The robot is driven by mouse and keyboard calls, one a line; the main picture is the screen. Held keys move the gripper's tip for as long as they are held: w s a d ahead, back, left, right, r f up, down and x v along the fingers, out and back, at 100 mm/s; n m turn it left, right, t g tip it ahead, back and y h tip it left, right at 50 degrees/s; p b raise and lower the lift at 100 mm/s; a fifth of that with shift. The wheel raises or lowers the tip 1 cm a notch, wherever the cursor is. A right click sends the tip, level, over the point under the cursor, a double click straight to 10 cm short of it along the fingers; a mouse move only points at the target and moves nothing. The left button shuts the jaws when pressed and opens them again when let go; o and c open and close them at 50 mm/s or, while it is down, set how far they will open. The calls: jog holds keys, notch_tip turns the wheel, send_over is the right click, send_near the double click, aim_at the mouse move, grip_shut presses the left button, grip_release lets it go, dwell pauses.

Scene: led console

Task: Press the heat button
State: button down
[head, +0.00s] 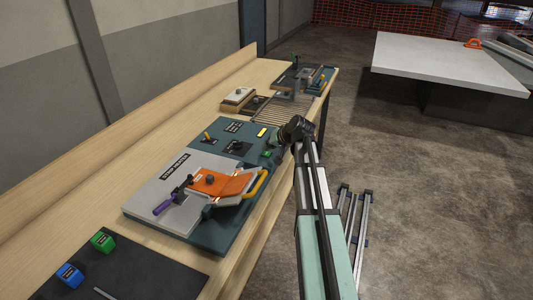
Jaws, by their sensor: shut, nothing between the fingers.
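A teal and grey console (207,133) lies on the wooden bench. A small green part (267,153), possibly a button, sits at its right side; its label is too small to read, so I cannot tell if it is the heat button. A black dial (236,147) and a yellow bar (262,132) are close by. My gripper (281,141) is shut and empty at the console's right edge, just above and right of the green part. Its fingertips are small and dark, and I cannot tell whether they touch anything.
On the console's near half are an orange plate (222,183), a yellow handle (256,184) and a purple-handled lever (164,206). A dark mat with green (102,242) and blue (69,275) blocks lies nearest. Beyond are a slatted rack (278,109) and another station (300,76).

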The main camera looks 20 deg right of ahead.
aim_at(268, 154)
jog(key=shift+r, duration=0.15)
jog(key=shift+r+p, duration=1.25)
jog(key=shift+r, duration=1.25)
jog(key=shift+f, duration=0.1)
